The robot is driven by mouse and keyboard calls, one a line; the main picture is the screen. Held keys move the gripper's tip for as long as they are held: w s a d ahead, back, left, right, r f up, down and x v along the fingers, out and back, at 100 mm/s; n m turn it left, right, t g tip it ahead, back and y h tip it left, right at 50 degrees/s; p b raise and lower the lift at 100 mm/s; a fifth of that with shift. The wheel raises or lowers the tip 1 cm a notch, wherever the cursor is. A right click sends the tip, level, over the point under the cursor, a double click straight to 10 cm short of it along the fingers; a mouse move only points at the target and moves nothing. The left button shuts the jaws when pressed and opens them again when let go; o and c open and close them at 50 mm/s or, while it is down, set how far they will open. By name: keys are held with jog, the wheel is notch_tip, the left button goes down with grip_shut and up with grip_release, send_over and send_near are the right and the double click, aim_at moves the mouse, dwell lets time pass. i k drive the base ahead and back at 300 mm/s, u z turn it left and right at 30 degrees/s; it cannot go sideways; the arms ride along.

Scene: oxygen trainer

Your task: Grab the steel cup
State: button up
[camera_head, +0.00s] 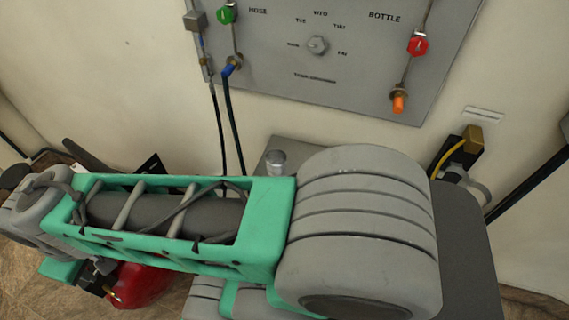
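A small steel cup (276,161), a shiny grey cylinder, shows just behind my arm, left of the picture's middle. It appears to stand on a grey surface (292,147) near the wall. My green and grey arm crosses in front and covers the cup's lower part and much of that surface. I cannot make out my gripper in this view, so its place relative to the cup and whether it is open are not shown.
A grey wall panel (360,75) with a green knob (226,14), a red knob (417,46) and dark hoses (229,130) rises behind the cup. A brass fitting (473,138) with a yellow hose is at right. A red rounded object (143,283) lies low at left.

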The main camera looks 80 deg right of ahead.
aim_at(276, 159)
jog(key=z, duration=2.05)
jog(key=k, duration=0.55)
jog(key=u, duration=2.15)
